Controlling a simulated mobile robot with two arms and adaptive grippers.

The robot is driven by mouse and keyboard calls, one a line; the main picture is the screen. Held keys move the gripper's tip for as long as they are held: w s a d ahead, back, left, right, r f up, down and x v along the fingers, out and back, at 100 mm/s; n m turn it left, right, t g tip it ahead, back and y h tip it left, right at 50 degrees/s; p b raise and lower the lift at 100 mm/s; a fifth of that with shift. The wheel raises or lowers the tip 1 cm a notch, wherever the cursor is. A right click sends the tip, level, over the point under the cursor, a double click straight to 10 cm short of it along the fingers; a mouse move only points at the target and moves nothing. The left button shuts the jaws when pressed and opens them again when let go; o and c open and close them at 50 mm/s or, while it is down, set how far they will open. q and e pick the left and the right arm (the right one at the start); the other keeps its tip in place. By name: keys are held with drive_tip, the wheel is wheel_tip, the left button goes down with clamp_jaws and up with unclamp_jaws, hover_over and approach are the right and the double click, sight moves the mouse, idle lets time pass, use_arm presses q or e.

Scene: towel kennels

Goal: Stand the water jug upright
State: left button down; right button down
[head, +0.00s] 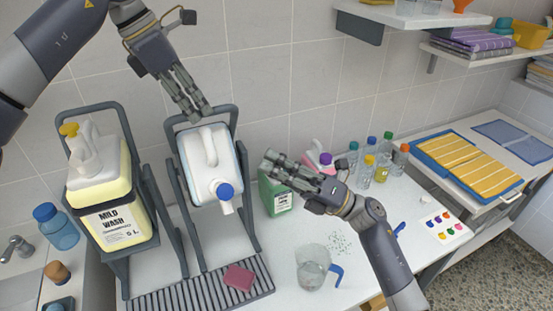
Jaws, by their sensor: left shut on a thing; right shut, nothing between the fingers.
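The water jug (205,165), white with a blue cap and a spout, sits in a dark tilting cradle. It leans forward, its cap and spout facing me and pointing down. My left gripper (197,112) is shut at the cradle's top bar (228,108), just behind the jug's top edge; its fingertips partly hide the bar there. My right gripper (268,167) is shut and empty, to the right of the jug and apart from it, in front of a green container (276,195).
A yellowish MILD WASH jug (98,190) stands in a similar cradle on the left. A clear pitcher (312,262) with a blue handle and a pink sponge (239,277) on a ribbed tray (190,297) are below. Several bottles (370,160) stand at the right.

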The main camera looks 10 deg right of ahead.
use_arm(q)
drive_tip(key=shift+w+a+f, duration=0.1)
drive_tip(key=shift+a+f, duration=0.05)
drive_tip(key=shift+f, duration=0.15)
use_arm(e)
drive_tip(key=w+a+r, duration=0.5)
drive_tip(key=a, duration=0.1)
drive_tip(key=shift+a+r, duration=0.35)
drive_tip(key=shift+r, duration=0.05)
drive_tip(key=shift+r, duration=0.1)
